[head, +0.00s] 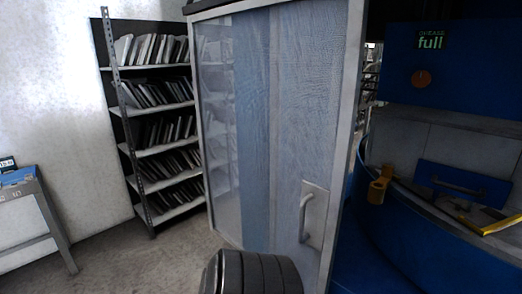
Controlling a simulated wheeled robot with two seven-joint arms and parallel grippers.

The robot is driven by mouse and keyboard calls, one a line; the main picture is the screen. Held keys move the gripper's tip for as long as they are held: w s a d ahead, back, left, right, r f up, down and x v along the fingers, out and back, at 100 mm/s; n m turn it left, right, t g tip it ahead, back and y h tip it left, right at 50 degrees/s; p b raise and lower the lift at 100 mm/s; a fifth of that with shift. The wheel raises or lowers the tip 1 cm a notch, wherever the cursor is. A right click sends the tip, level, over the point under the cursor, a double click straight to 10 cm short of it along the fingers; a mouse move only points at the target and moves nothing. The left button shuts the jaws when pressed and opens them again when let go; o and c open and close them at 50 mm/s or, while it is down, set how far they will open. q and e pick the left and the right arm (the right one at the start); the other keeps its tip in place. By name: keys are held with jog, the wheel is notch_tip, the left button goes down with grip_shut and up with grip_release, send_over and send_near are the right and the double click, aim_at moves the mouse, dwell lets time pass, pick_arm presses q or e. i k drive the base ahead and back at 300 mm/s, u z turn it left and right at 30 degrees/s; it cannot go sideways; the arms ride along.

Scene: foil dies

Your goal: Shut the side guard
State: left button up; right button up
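The side guard (255,120) is a tall panel with a pale metal frame and see-through panes, in the middle of the head view. It stands open, swung out beside the blue machine (440,65), whose inside shows to its right. A pale upright handle (306,217) on a plate sits low on the guard, near its right edge. The guard's bottom edge is partly hidden at the lower middle. Neither of my grippers shows in this view, and nothing is seen touching the handle.
A metal shelf rack (155,115) full of thin upright items stands behind the guard on the left. A grey bench (25,195) is at the far left. A yellow part (378,187) and a blue case (462,184) are in the machine. Floor (130,262) is clear at lower left.

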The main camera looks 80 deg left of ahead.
aim_at(320, 214)
jog(key=k, duration=0.35)
jog(key=u, duration=0.85)
jog(key=i, duration=0.65)
jog(key=u, duration=1.9)
